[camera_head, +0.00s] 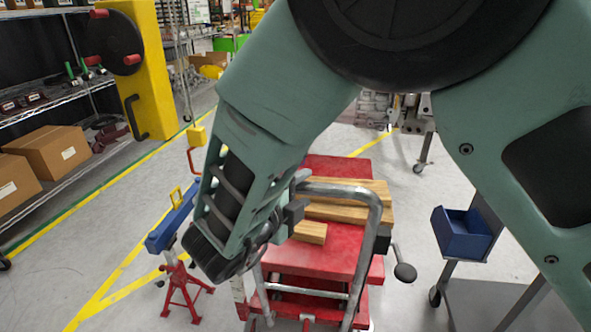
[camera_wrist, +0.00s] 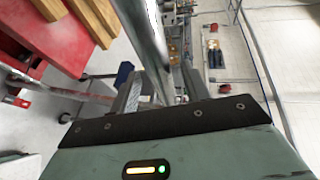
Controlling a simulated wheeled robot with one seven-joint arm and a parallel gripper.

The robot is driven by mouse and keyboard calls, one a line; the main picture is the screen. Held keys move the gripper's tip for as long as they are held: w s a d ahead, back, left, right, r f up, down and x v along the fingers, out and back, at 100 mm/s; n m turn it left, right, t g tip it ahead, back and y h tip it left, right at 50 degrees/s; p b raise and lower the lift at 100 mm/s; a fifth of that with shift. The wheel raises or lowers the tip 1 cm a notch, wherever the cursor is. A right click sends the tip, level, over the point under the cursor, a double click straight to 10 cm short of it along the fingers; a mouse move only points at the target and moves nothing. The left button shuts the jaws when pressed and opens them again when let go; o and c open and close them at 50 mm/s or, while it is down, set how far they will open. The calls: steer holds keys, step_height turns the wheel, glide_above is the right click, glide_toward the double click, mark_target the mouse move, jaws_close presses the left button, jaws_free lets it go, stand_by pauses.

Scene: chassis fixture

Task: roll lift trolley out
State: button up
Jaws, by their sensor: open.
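The lift trolley has a red platform (camera_head: 325,253) with wooden boards (camera_head: 345,212) on it and a grey tubular handle (camera_head: 345,190) at its near side. My gripper (camera_head: 272,228) is at the left leg of the handle, partly hidden by my wrist. In the wrist view, my gripper (camera_wrist: 163,90) is open, and a grey bar of the handle (camera_wrist: 150,42) runs up from between or just in front of its fingers. Contact cannot be told. The red platform (camera_wrist: 55,30) shows at the upper left there.
A blue stand with red legs (camera_head: 180,285) is close on the left. A cart with a blue bin (camera_head: 462,235) stands on the right. Shelving with cardboard boxes (camera_head: 50,155) and a yellow post (camera_head: 150,75) are at the left.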

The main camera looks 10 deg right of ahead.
steer(key=shift+x, duration=1.6)
jaws_close()
steer(key=shift+s+a+f+b, duration=0.1)
steer(key=shift+s+a+b, duration=0.1)
steer(key=shift+s, duration=0.15)
steer(key=shift+s+a+f+b, duration=0.1)
steer(key=shift+s+b, duration=0.05)
steer(key=shift+s, duration=0.25)
steer(key=shift+s+r, duration=0.2)
steer(key=shift+s, duration=0.05)
jaws_free()
steer(key=shift+w, duration=0.15)
steer(key=b+v, duration=0.1)
steer(key=v, duration=1.6)
steer(key=shift+a+b, duration=0.15)
steer(key=shift+b, duration=0.15)
